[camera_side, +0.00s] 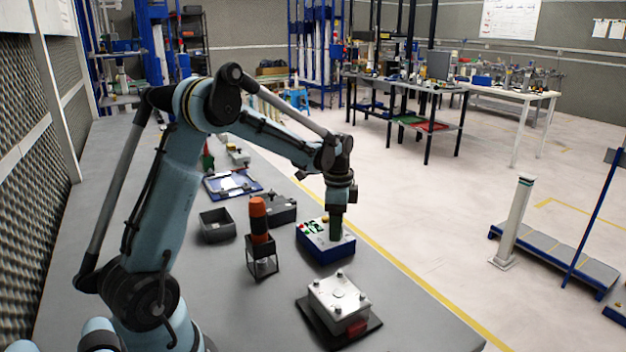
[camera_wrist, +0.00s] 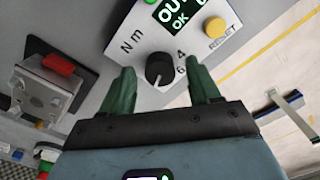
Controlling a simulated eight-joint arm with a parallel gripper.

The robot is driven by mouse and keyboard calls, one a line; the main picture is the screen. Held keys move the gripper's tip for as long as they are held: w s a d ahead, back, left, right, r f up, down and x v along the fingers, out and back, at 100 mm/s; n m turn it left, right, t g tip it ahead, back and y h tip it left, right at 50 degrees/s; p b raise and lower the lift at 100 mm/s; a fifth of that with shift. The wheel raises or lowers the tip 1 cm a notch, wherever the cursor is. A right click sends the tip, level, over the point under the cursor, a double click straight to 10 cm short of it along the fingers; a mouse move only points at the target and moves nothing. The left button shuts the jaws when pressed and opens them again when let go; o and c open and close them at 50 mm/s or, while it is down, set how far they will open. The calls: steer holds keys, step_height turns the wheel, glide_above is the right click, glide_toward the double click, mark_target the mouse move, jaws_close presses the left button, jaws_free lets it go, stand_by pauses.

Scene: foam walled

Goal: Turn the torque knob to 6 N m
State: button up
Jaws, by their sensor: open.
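The torque knob (camera_wrist: 159,70) is a small black dial on the light panel (camera_wrist: 124,54) of the tester. "N m" is printed to its left, and "4" and "6" to its right. A faint pale mark shows near its lower edge; I cannot tell its setting surely. My gripper (camera_wrist: 160,66) has two green fingers spread apart, one on each side of the knob, with visible gaps. In the side view, my gripper (camera_side: 335,238) points down over the blue and white tester (camera_side: 318,252) and hides the knob there.
The tester's green display (camera_wrist: 172,14) reads "OK", partly cut off, beside a yellow RESET button (camera_wrist: 214,28). A grey box with a red part (camera_side: 338,302) stands nearer on a dark plate. An orange-handled tool (camera_side: 259,222) stands upright in a black holder. A grey bin (camera_side: 216,226) lies left.

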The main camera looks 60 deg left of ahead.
steer(key=c, duration=1)
steer(key=shift+c, duration=0.2)
steer(key=shift+n, duration=0.3)
steer(key=n, duration=0.3)
steer(key=shift+n, duration=0.3)
steer(key=n, duration=0.4)
steer(key=shift+n, duration=0.3)
steer(key=n, duration=0.8)
steer(key=shift+n, duration=0.6)
